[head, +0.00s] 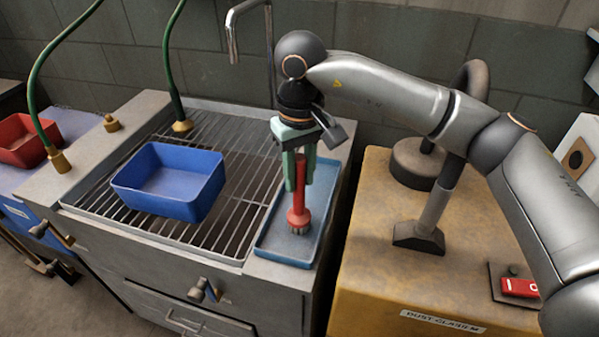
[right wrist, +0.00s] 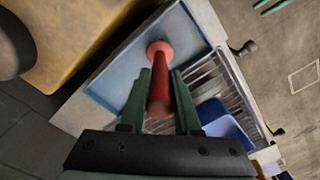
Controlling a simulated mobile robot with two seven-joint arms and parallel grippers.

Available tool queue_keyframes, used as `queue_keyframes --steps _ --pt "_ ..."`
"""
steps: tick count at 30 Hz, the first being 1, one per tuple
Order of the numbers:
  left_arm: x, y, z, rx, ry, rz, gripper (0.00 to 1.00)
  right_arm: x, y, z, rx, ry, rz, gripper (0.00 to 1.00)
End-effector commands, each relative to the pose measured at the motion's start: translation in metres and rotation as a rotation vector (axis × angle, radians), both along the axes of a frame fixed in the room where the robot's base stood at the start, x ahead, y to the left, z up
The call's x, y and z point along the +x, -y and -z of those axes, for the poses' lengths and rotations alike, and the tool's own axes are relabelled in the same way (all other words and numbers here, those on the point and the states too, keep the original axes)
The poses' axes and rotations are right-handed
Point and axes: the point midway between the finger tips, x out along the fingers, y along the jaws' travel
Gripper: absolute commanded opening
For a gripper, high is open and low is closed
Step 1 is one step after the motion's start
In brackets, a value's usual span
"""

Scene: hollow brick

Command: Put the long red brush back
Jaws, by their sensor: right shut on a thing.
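The long red brush (head: 299,203) stands upright with its dark bristles down over the blue tray (head: 277,246) at the right side of the grated bench. My right gripper (head: 298,180) is shut on the brush's handle from above. The bristles look at or just above the tray floor; I cannot tell if they touch. In the right wrist view, the red brush (right wrist: 160,85) sits between the green fingers, with the tray (right wrist: 112,90) beyond it. My left gripper is not in view.
A blue bin (head: 168,190) stands on the metal grate (head: 225,225) left of the tray. Green hoses (head: 168,60) and a tap (head: 233,35) rise at the back. A yellow dust-class cabinet (head: 400,290) stands right of the tray. A red bin (head: 25,145) is at far left.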

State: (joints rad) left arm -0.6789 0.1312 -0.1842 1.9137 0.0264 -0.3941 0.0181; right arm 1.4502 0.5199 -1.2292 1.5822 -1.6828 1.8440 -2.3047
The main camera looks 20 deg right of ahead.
Motion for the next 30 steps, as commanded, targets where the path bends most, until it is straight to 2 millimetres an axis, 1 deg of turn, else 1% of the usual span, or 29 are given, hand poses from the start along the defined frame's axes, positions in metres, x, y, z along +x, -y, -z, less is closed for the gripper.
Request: queue_keyframes --steps 2,3,9,11,18,21,22,26,30 --pt "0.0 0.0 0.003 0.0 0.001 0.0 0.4 0.0 0.0 0.003 0.0 0.0 0.0 0.0" --pt "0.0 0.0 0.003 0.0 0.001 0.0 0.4 0.0 0.0 0.003 0.0 0.0 0.0 0.33" --pt "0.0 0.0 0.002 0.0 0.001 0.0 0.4 0.0 0.0 0.002 0.0 -0.001 0.001 0.56" --pt "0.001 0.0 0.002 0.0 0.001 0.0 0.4 0.0 0.0 0.002 0.0 -0.001 0.001 0.61" --pt "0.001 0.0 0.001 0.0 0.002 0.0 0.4 0.0 0.0 0.001 0.0 -0.001 0.0 0.61" --pt "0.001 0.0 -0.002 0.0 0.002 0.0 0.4 0.0 0.0 -0.003 0.0 0.0 0.0 0.61" --pt "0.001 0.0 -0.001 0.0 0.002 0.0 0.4 0.0 0.0 -0.006 0.0 0.002 0.001 0.61" --pt "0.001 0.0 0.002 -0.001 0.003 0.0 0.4 0.0 0.0 -0.027 0.001 0.004 0.0 0.61" --pt "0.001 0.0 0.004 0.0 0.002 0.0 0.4 0.0 0.0 -0.06 0.001 0.005 0.001 0.61"
